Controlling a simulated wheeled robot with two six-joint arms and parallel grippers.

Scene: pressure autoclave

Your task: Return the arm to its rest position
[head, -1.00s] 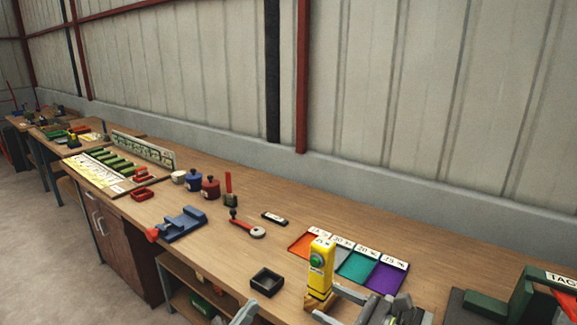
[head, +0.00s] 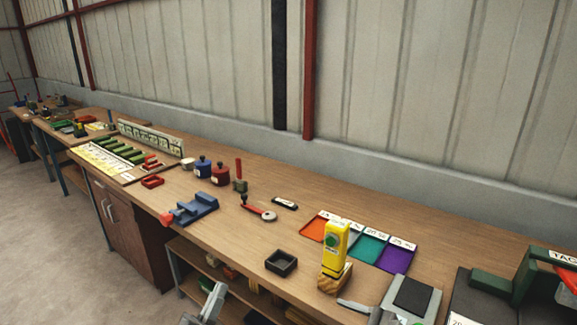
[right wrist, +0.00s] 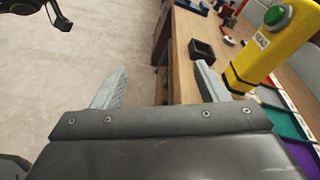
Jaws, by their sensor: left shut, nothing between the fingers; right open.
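My left gripper (head: 214,294) shows at the bottom of the head view, low in front of the bench's open shelves. It is shut, with nothing held. My right gripper (right wrist: 160,78) is open and empty in the right wrist view. In the head view this yellow device (head: 334,245) stands upright on a wooden base.
A black open tray (head: 281,262) sits near the front edge. A coloured mat (head: 370,245) lies behind the yellow device. A blue vise-like fixture (head: 196,208) and red and blue pots (head: 203,168) stand further left. Green equipment (head: 510,280) is at right. The floor (head: 60,240) is clear.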

